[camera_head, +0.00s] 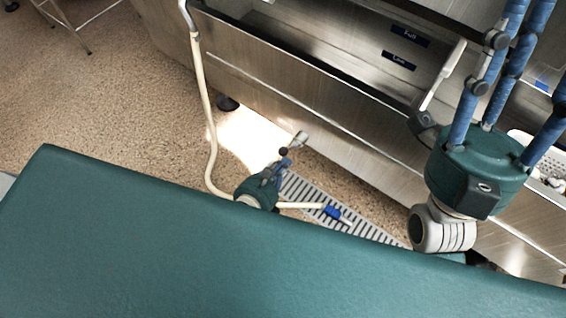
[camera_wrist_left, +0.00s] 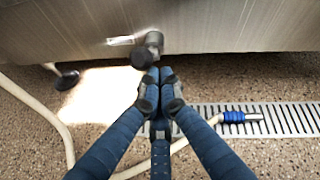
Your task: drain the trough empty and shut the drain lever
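The steel trough (camera_head: 300,92) has blue labels reading "Full" (camera_head: 410,36) and "Low" (camera_head: 399,61) on its inner wall. I cannot make out a water line. A white lever (camera_head: 443,76) on a grey mount, possibly the drain lever, slants up at the trough's front. A grey outlet fitting (camera_wrist_left: 148,48) projects low from the front wall. My left gripper (camera_head: 284,160) is below it; in the wrist view its blue fingers (camera_wrist_left: 160,78) converge, tips together just under the fitting, with nothing visible between them. My right gripper's blue fingers (camera_head: 490,75) point upward; their tips are out of frame.
A cream hose (camera_head: 210,130) hangs down and runs along the floor to a blue nozzle (camera_head: 332,211) on the floor grate (camera_head: 372,232). A white perforated basket (camera_head: 522,140) stands at the right. The speckled floor (camera_head: 110,90) at left is mostly free.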

